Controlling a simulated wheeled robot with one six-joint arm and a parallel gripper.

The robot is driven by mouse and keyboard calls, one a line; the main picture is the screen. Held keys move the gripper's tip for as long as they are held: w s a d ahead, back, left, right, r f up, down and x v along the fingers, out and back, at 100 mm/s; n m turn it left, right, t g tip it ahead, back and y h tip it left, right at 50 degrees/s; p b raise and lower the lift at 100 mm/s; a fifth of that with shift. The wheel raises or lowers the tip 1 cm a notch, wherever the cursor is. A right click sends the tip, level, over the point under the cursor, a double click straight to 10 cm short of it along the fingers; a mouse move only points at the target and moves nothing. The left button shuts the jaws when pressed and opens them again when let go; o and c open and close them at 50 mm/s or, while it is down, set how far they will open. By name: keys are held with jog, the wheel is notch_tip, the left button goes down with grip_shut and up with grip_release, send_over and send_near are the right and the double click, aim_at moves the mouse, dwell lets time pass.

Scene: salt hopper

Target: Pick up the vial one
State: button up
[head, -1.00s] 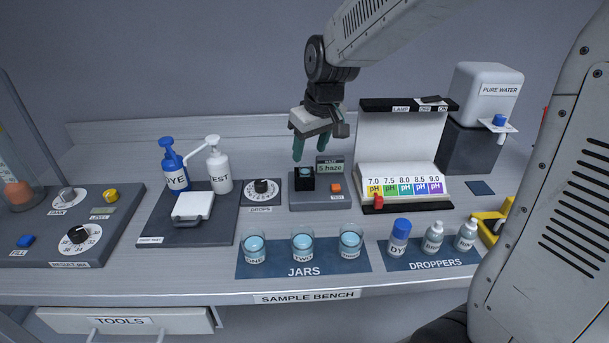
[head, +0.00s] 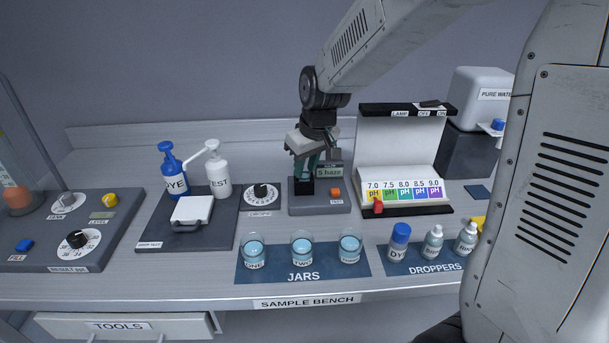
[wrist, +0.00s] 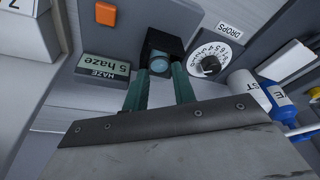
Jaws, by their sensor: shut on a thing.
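A small vial (wrist: 159,64) with a pale blue round top sits in the black socket of the haze meter (head: 320,208). I cannot read a number on it. My gripper (head: 305,174) points down over the socket, its green fingers on either side of the vial. In the wrist view my gripper (wrist: 162,73) is shut on the vial near its top. The vial's lower part is hidden in the socket. The fingers and socket mostly hide it in the head view.
The meter's display (wrist: 104,68) reads "5 haze", and an orange button (head: 336,192) is beside it. A drops dial (head: 261,191) stands left, and a lit pH card stand (head: 404,190) right. Several jars (head: 302,248) and dropper bottles (head: 433,240) line the front.

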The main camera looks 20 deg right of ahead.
aim_at(306, 172)
notch_tip(306, 172, up, 10)
dwell(0.5)
